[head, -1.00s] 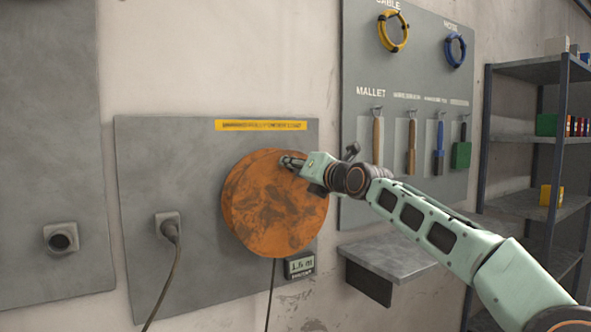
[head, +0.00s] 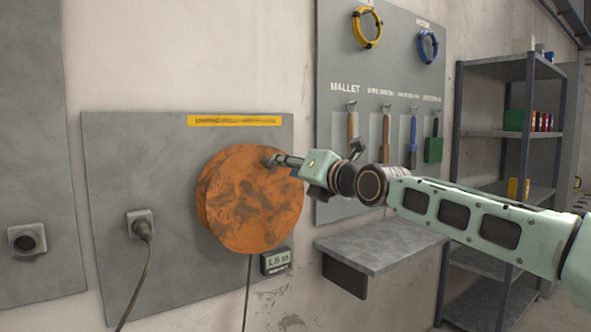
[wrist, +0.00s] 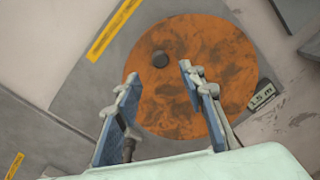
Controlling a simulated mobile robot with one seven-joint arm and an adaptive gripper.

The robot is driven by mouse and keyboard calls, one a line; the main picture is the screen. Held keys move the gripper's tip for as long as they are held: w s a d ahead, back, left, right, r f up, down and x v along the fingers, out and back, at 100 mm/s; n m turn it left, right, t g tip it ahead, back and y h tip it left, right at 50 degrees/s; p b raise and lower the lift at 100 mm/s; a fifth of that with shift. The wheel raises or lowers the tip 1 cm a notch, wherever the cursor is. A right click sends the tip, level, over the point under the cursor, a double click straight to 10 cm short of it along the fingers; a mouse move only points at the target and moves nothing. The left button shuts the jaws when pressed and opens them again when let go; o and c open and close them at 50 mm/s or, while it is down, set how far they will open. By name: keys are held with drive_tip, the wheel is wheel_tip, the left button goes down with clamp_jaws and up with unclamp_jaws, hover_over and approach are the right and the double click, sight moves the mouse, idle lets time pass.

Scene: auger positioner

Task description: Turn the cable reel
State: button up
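The cable reel (head: 250,205) is a round orange disc with dark worn patches, mounted on a grey wall panel. A cable hangs from its underside. In the wrist view the reel (wrist: 205,100) carries a small dark round knob (wrist: 160,59) near its rim. My gripper (head: 270,160) is at the reel's upper right face in the head view, where its fingertips hide the knob. In the wrist view my gripper (wrist: 157,70) is open, its two fingers apart, with the knob showing between and just beyond the tips. I cannot tell whether a finger touches it.
A small display (head: 276,261) below the reel reads 1.5 m. A plug with a cable (head: 141,227) sits left of the reel. A grey wall shelf (head: 378,248) juts out at the lower right, below a tool board (head: 330,110). A shelving rack (head: 495,68) stands farther right.

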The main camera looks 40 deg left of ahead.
drive_tip(key=shift+v, duration=1.3)
